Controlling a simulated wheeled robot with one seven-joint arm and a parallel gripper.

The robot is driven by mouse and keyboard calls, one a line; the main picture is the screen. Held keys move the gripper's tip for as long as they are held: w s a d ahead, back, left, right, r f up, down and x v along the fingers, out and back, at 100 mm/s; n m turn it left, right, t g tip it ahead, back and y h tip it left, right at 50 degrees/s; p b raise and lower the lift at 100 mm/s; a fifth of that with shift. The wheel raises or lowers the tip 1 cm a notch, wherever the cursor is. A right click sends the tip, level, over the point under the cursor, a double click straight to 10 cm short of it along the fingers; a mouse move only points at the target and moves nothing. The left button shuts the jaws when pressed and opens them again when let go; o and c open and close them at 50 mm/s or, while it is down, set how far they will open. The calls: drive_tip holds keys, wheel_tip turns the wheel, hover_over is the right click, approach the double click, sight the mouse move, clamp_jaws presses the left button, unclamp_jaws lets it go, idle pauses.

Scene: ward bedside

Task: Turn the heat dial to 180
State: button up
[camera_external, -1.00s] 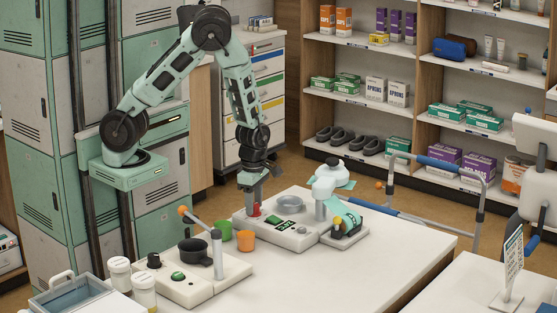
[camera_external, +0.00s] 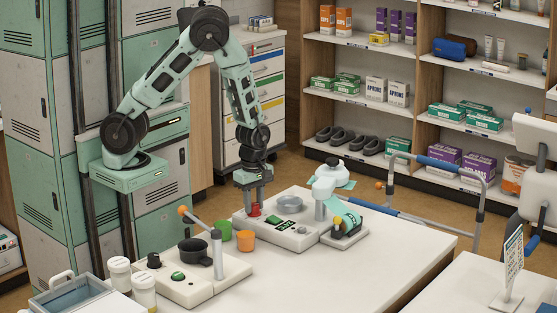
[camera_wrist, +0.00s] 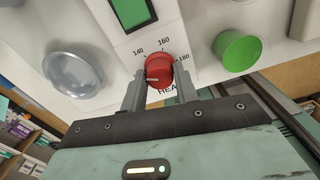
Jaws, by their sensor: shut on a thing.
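The red heat dial (camera_wrist: 160,68) sits on the white panel of a bench device (camera_external: 302,240), with 140, 160 and 180 printed around it. It also shows as a red spot in the external view (camera_external: 255,210). In the wrist view, 140 is at its upper left, 160 above and 180 at its right. A pale line shows on the dial's lower left face; which number it marks I cannot tell. My gripper (camera_wrist: 159,82) is shut on the dial, one finger on each side. The fingers hide part of the HEAT label below.
The device has a green display (camera_external: 285,224) and a round clear dish (camera_external: 290,204). A green cup (camera_external: 223,229) and an orange cup (camera_external: 245,240) stand close by. A second device with a black pot (camera_external: 193,251) stands front left. The table's right part (camera_external: 400,240) is clear.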

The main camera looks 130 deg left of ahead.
drive_tip(key=m+b, duration=0.1)
drive_tip(key=m, duration=0.6)
drive_tip(key=shift+b, duration=0.3)
drive_tip(key=m+b, duration=0.1)
drive_tip(key=m, duration=0.3)
drive_tip(key=m+b, duration=0.1)
drive_tip(key=m, duration=0.3)
drive_tip(key=shift+m, duration=0.3)
drive_tip(key=m+b, duration=0.1)
drive_tip(key=m, duration=0.2)
drive_tip(key=shift+m+b, duration=0.3)
drive_tip(key=shift+m, duration=0.1)
drive_tip(key=m+b, duration=0.1)
drive_tip(key=m, duration=0.7)
drive_tip(key=shift+r+m, duration=0.1)
drive_tip(key=shift+m, duration=1.7)
